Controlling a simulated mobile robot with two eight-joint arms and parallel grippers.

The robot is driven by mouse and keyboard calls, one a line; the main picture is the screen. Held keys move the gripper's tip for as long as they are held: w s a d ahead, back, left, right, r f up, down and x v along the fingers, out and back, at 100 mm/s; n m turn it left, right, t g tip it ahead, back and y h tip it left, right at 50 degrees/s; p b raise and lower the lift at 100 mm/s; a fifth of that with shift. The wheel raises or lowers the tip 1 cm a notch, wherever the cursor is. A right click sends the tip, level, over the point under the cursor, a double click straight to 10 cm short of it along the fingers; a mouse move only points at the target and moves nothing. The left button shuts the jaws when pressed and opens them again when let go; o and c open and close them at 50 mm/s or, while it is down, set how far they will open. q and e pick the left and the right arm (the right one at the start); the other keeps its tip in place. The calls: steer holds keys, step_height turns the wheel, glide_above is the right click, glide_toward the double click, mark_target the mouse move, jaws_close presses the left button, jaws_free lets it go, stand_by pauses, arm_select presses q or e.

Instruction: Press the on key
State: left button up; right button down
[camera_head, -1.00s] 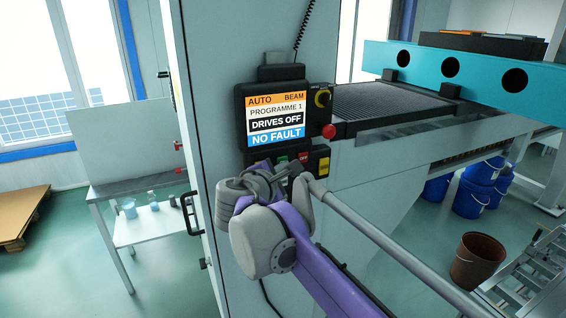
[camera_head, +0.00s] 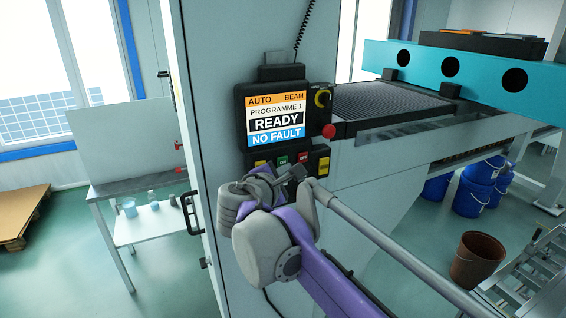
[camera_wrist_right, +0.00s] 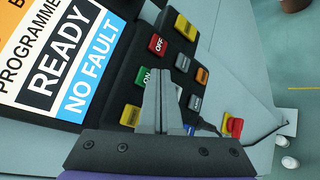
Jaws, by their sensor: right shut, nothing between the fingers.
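The green on key (camera_head: 282,160) is on the black control panel (camera_head: 241,118), below its screen. In the right wrist view the on key (camera_wrist_right: 144,77) shows just left of the fingers, partly covered by them. The screen (camera_head: 277,121) reads AUTO BEAM, PROGRAMME 1, READY, NO FAULT. My right gripper (camera_head: 298,171) is shut and empty, just below and in front of the key row. Its closed fingers (camera_wrist_right: 161,72) point at the panel, and the on key looks clear of them in the head view. My left gripper is out of view.
A red off key (camera_wrist_right: 157,45) sits beside the on key, with yellow keys (camera_wrist_right: 186,27) around. A teal beam (camera_head: 425,62) is at upper right.

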steer(key=shift+s, duration=0.1)
steer(key=shift+s+d, duration=0.3)
steer(key=shift+s, duration=0.45)
steer(key=shift+s+d, duration=0.3)
steer(key=shift+s, duration=0.45)
steer(key=shift+s+d, duration=0.3)
steer(key=shift+s, duration=0.45)
steer(key=s+d+f+m+g, duration=0.5)
steer(key=s+d+f+m, duration=0.4)
steer(key=f, duration=0.5)
steer(key=s+d+f+m+g+y, duration=0.1)
steer(key=s+f+m+g+y, duration=0.2)
steer(key=s+f, duration=1.4)
steer(key=f+m+y, duration=0.1)
steer(key=m+y, duration=0.2)
steer(key=m, duration=0.4)
steer(key=shift+d+m, duration=0.2)
steer(key=shift+m, duration=0.1)
steer(key=shift+s, duration=0.15)
